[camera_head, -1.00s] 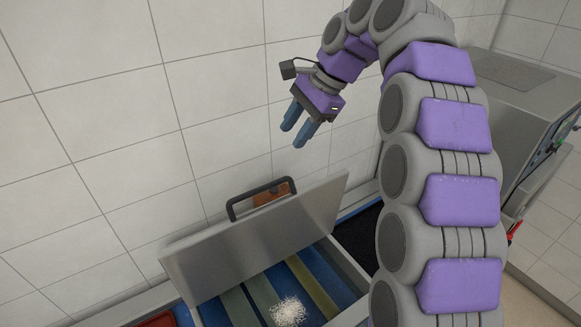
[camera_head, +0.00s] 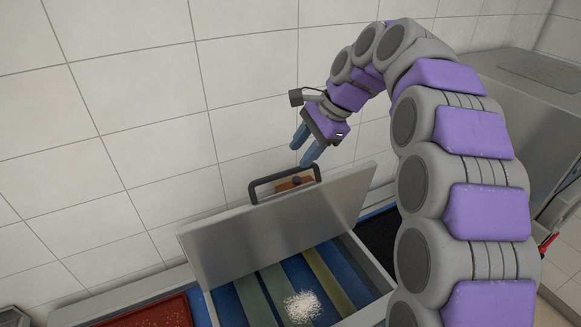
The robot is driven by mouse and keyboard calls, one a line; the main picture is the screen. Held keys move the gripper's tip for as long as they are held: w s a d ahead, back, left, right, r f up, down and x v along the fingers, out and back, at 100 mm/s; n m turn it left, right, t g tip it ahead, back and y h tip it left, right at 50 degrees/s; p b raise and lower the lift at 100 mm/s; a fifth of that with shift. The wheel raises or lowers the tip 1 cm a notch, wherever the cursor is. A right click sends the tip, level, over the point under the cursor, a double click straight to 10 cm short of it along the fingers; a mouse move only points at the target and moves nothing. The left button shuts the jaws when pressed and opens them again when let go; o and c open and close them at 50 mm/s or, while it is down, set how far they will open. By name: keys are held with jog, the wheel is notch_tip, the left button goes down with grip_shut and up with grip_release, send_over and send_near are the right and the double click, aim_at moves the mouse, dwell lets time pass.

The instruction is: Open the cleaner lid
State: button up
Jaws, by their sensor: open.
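The cleaner lid (camera_head: 265,228) is a flat grey metal panel that stands raised and tilted at the back of the cleaner box. Its dark handle (camera_head: 268,178) sticks up along the top edge. Under the lid the inside of the box shows blue and olive strips (camera_head: 320,268) with a small white heap (camera_head: 302,306) on them. My gripper (camera_head: 302,155) has two blue-grey fingers pointing down. It is open and empty, just above the handle in the picture. I cannot tell how far behind or in front of the handle it is.
A red tray (camera_head: 150,312) lies at the lower left. A tiled wall (camera_head: 130,120) rises close behind the box. A grey metal appliance (camera_head: 530,110) stands at the right, partly behind my arm. An orange-brown block (camera_head: 294,183) shows behind the handle.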

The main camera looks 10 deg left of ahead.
aim_at(286, 172)
jog(key=x, duration=0.6)
jog(key=shift+a+f, duration=0.2)
jog(key=shift+a, duration=0.3)
jog(key=shift+d, duration=0.1)
jog(key=shift+d, duration=0.2)
jog(key=shift+c, duration=0.2)
jog(key=shift+c, duration=0.7)
grip_shut()
jog(key=shift+r, duration=0.1)
